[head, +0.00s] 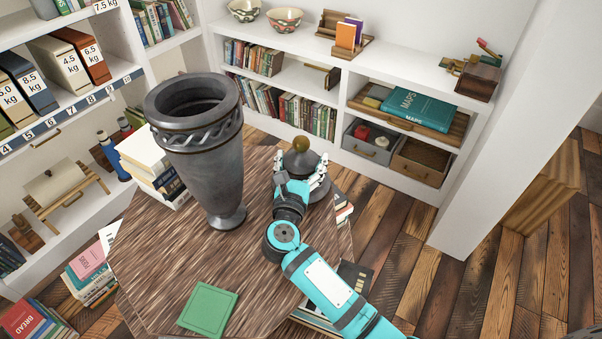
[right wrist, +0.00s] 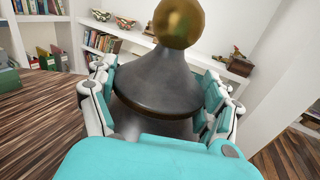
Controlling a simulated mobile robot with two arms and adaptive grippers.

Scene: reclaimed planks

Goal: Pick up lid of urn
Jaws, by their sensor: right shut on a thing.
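The tall grey urn (head: 201,150) stands upright on the wooden table, its top open and a twisted band below the rim. The dark grey lid (head: 300,163) with a gold ball knob is to the right of the urn, apart from it. In the right wrist view the lid (right wrist: 160,82) fills the middle, its knob at the top. My right gripper (head: 309,186) is shut on the lid, with its fingers on both sides of the lid's body; they also show in the right wrist view (right wrist: 157,100). Whether the lid touches the table is hidden. My left gripper is not in view.
The wooden table (head: 150,262) carries a green square (head: 208,309) at the front and a stack of books (head: 150,160) behind the urn. White shelves (head: 330,92) stand behind and at left. A white pillar (head: 500,130) rises at right.

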